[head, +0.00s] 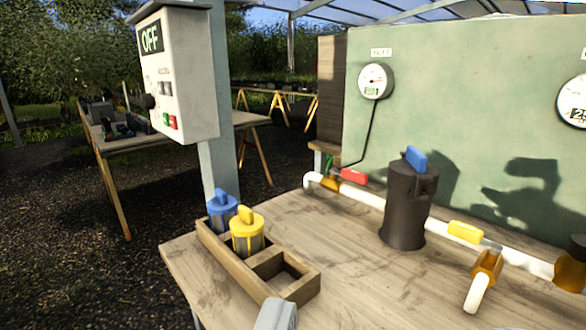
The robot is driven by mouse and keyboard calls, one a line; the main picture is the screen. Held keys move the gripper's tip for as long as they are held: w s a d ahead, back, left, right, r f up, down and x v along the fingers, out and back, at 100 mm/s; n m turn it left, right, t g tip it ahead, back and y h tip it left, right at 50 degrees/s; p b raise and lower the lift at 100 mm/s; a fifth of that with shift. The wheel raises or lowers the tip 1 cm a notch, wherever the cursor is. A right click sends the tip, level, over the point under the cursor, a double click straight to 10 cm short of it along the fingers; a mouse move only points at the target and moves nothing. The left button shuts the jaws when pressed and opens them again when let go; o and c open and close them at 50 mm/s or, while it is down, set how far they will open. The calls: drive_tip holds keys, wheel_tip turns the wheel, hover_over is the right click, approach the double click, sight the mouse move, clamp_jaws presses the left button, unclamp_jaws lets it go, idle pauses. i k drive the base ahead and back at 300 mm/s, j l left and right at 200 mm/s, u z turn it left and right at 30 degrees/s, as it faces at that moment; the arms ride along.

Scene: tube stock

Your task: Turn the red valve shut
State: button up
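The red valve handle (354,176) shows in the head view, at the far left part of the white pipe (370,198). It lies roughly along the pipe, beside a brass valve body (331,183). A small green part stands just behind that body. Only a grey piece of my gripper (277,315) shows at the bottom edge. It is well in front of the red handle and apart from it. Its fingers are not clear enough to tell open from shut.
A black canister (407,208) with a blue handle stands right of the red handle. A wooden rack (290,292) holds blue-topped and yellow-topped cartridges at front left. A grey control box (185,80) reads OFF. A dial gauge (376,81) hangs above.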

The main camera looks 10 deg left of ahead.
sight(353, 175)
drive_tip(key=i+j, duration=0.95)
drive_tip(key=i+j+z, duration=0.05)
